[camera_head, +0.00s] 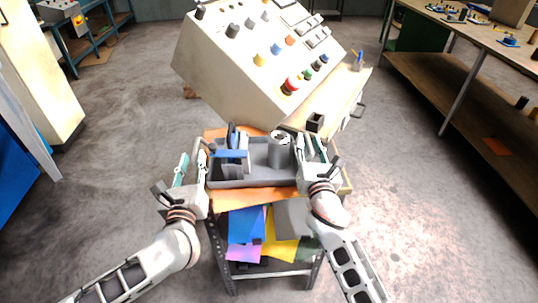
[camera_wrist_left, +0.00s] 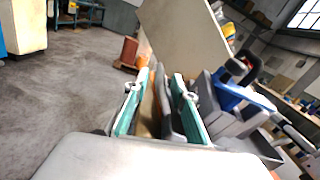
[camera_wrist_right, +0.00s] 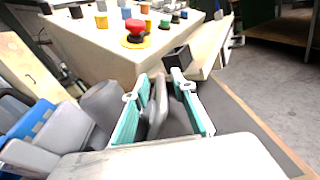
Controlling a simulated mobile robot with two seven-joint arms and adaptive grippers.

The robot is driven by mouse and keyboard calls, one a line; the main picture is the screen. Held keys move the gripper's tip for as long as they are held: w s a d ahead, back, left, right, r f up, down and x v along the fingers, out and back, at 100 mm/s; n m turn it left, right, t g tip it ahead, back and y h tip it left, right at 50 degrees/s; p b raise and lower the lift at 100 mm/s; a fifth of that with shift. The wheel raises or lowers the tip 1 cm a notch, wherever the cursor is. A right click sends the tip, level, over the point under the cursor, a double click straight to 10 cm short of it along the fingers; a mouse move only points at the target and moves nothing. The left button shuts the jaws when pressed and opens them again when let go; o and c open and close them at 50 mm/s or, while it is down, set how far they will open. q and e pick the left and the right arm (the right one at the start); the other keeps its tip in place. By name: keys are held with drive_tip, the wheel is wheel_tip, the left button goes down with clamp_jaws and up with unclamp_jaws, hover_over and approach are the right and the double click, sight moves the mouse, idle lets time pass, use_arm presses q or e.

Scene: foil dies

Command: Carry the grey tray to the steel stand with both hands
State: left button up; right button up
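The grey tray (camera_head: 262,178) rests on the orange top of a dark metal-legged stand (camera_head: 218,243) in the head view. It holds a blue-and-grey tool (camera_head: 233,155) at left and a grey cylinder (camera_head: 280,138) near its back right. My left gripper (camera_head: 193,167) is at the tray's left end; in the left wrist view, its teal fingers stand apart with a grey upright piece (camera_wrist_left: 166,108) between them. My right gripper (camera_head: 313,152) is at the right end; its fingers stand apart around another grey upright piece (camera_wrist_right: 158,105). Contact is unclear. I cannot tell which piece is the steel stand.
A large sloped control console (camera_head: 225,75) with coloured buttons stands just behind the tray. A small dark box (camera_head: 315,122) is beside it. Coloured sheets (camera_head: 247,226) lie on the lower shelf. A workbench (camera_head: 480,85) is at far right. The floor right of the tray is clear.

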drive_tip(key=shift+s, duration=0.1)
use_arm(q)
drive_tip(key=s, duration=0.7)
use_arm(e)
drive_tip(key=s, duration=1.1)
drive_tip(key=shift+s+a, duration=0.15)
drive_tip(key=shift+s, duration=0.25)
use_arm(q)
drive_tip(key=shift+r, duration=0.1)
